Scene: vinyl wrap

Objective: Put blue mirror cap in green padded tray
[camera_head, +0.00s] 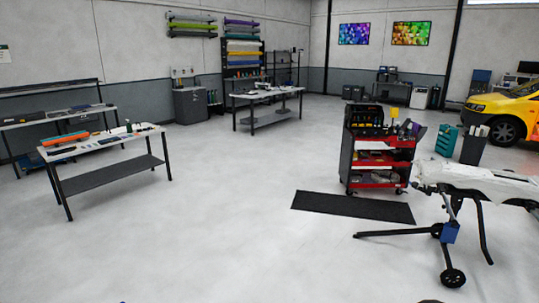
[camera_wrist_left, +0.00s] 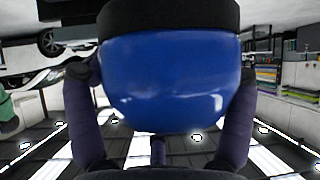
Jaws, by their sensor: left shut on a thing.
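The blue mirror cap (camera_wrist_left: 170,80) fills the middle of the left wrist view, glossy and rounded, with a black band (camera_wrist_left: 170,15) along its upper edge in the picture. My left gripper (camera_wrist_left: 160,95) is shut on it, with one dark finger on each side. I cannot make out a green padded tray for sure in the head view. A green shape (camera_wrist_left: 15,112) shows at the left edge of the left wrist view, too partial to identify.
A red tool cart (camera_head: 382,150) stands right of centre, behind a black floor mat (camera_head: 352,207). A wheeled stand holding a white panel (camera_head: 480,180) is at the right. A worktable (camera_head: 105,146) with small items is at the left. The middle floor is clear.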

